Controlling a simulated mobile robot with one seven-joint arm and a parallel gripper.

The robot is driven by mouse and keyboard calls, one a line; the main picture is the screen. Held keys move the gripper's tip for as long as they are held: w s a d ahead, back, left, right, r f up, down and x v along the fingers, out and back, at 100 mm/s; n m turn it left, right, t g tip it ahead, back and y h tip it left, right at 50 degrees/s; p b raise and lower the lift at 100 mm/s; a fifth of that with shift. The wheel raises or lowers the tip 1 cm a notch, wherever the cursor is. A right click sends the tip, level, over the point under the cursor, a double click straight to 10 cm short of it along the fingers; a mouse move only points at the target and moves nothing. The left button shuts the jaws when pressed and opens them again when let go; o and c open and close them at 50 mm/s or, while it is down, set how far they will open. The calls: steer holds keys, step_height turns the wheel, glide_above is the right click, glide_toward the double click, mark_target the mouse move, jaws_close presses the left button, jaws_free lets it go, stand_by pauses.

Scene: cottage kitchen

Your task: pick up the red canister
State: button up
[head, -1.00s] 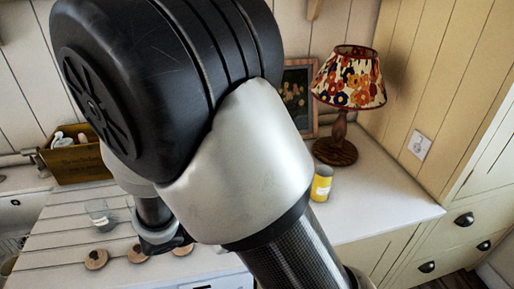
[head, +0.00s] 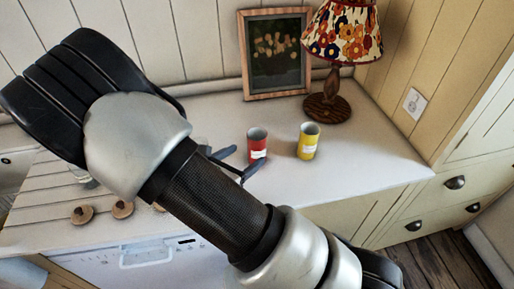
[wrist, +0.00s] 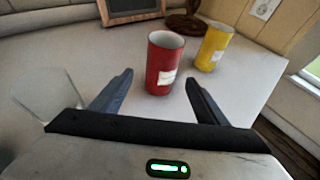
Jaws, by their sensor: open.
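The red canister (head: 257,145) stands upright on the white counter, open at the top, with a white label. In the wrist view the red canister (wrist: 162,64) is just ahead of my gripper (wrist: 158,88), between the lines of its two fingers and slightly beyond their tips. My gripper (head: 232,163) is open and empty, low over the counter to the left of the canister in the head view. Part of my gripper is hidden behind my arm there.
A yellow canister (head: 308,141) stands close to the right of the red one. Behind are a lamp (head: 338,50) and a framed picture (head: 275,55). A clear glass (wrist: 45,96) is left of my gripper. Wooden lids (head: 82,214) lie at the front left.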

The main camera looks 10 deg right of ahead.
mark_target(252, 151)
steer(key=x, duration=0.8)
steer(key=shift+s+d+p, duration=0.1)
steer(key=shift+s+p, duration=0.05)
steer(key=shift+p, duration=0.15)
steer(key=shift+r, duration=0.1)
steer(key=c, duration=1.3)
steer(key=shift+r, duration=0.1)
